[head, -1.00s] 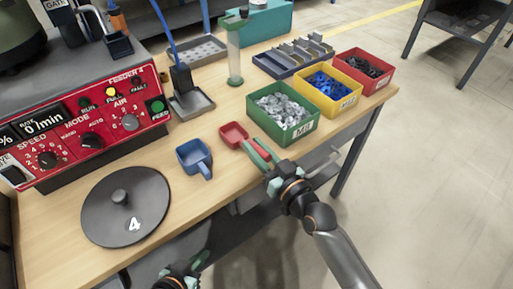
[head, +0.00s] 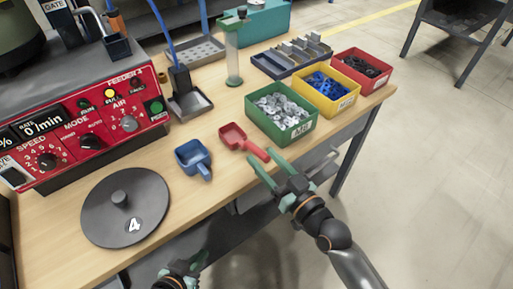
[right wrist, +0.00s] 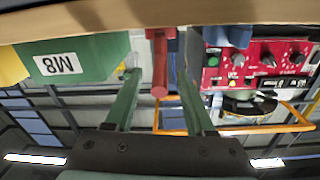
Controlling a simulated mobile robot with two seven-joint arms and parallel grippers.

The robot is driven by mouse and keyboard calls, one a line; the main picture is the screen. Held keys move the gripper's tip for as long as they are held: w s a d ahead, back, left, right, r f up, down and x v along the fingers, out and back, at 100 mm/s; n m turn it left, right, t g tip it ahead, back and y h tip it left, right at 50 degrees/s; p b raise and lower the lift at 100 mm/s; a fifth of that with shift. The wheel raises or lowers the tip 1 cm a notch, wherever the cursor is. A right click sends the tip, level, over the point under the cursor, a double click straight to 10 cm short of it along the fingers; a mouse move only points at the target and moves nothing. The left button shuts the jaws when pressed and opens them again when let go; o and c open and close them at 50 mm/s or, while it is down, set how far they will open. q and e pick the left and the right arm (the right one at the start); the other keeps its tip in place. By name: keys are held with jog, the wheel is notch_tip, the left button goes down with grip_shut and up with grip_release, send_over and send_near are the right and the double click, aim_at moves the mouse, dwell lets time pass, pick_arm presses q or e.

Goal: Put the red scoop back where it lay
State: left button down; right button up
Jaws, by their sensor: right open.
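The red scoop (head: 232,135) lies on the wooden table, between the blue scoop and the green bin, its handle pointing to the front right. My right gripper (head: 262,157) is open at the table's front edge, with its fingers on either side of the handle's end. In the right wrist view the red handle (right wrist: 159,72) shows between the two green fingers (right wrist: 156,80), with a gap on each side. My left gripper (head: 195,264) is low at the bottom of the head view, partly cut off; its finger opening is unclear.
A blue scoop (head: 192,157) lies left of the red one. A green bin (head: 282,130) of metal parts, a yellow bin (head: 345,103) and a red bin (head: 379,80) stand to the right. A dark round lid (head: 103,218) and the red control panel (head: 75,130) are at left.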

jog(key=v, duration=0.8)
jog(key=s+d+f+m+g+h, duration=0.1)
jog(key=s+d+f+g+h, duration=0.2)
jog(key=f, duration=0.6)
jog(key=s+d+f+m+g+h, duration=0.1)
jog(key=s+d+f+g+h, duration=0.2)
jog(key=f, duration=0.7)
jog(key=shift+s+d+f+h, duration=0.2)
jog(key=shift+s+h, duration=0.2)
jog(key=shift+s, duration=0.8)
